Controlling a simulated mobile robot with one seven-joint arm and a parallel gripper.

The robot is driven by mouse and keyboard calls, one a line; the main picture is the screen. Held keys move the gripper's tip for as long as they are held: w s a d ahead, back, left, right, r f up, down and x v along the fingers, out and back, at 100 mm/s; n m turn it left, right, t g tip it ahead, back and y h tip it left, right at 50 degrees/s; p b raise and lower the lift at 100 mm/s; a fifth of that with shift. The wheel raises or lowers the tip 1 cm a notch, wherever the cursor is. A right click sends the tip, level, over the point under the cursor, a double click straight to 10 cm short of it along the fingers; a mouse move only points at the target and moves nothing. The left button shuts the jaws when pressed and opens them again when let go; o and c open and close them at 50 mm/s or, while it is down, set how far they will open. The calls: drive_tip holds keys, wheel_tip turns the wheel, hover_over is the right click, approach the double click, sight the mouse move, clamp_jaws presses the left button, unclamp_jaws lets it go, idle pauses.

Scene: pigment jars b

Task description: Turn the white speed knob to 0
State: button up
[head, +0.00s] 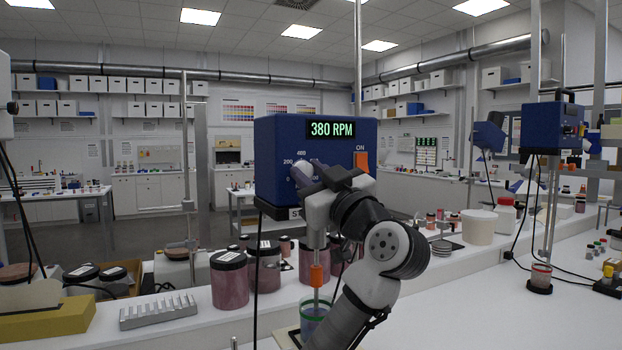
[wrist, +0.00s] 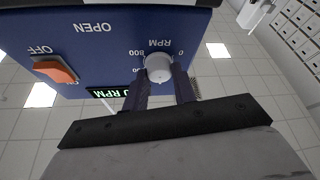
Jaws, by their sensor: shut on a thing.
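The white speed knob (head: 299,167) is on the front of a blue stirrer head (head: 278,135), with a printed scale of 0, 200 and 400 around it. The green display (head: 331,129) reads 380 RPM. My gripper (head: 302,175) reaches the knob from below right and hides part of it. In the wrist view the knob (wrist: 158,68) sits between the two dark fingers of my gripper (wrist: 160,77), which are shut on it. The panel lettering looks upside down there. The pointer mark on the knob is too small to make out.
An orange switch (head: 361,161) is right of the knob, under the word ON. Below the stirrer, a shaft with an orange collar (head: 317,275) goes down into a green-rimmed beaker (head: 315,312). Dark-lidded red jars (head: 229,283) stand left of it. The white bench is free at front right.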

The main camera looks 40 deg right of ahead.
drive_tip(key=n, duration=0.1)
drive_tip(key=n+y+b, duration=0.1)
drive_tip(key=n, duration=0.1)
drive_tip(key=shift+d+f+y+b, duration=0.15)
drive_tip(key=shift+y+b, duration=0.15)
drive_tip(key=n+y, duration=0.1)
drive_tip(key=n, duration=0.1)
drive_tip(key=n+g+y+b, duration=0.1)
drive_tip(key=n, duration=0.2)
drive_tip(key=shift+r, duration=0.2)
drive_tip(key=n, duration=0.2)
drive_tip(key=n+g+y, duration=0.1)
drive_tip(key=n, duration=0.1)
drive_tip(key=shift+r+y+p, duration=0.15)
drive_tip(key=shift+y+p, duration=0.15)
drive_tip(key=n, duration=0.2)
drive_tip(key=n+g+p, duration=0.1)
drive_tip(key=n, duration=0.1)
drive_tip(key=shift+r+g+y, duration=0.15)
drive_tip(key=shift+g+y, duration=0.15)
drive_tip(key=n+g+p, duration=0.2)
drive_tip(key=n, duration=0.3)
drive_tip(key=shift+r+p, duration=0.1)
drive_tip(key=shift+p, duration=0.2)
drive_tip(key=shift+n+g+h+p, duration=0.65)
drive_tip(key=shift+n+h, duration=0.35)
drive_tip(key=shift+n, duration=0.8)
drive_tip(key=o, duration=1)
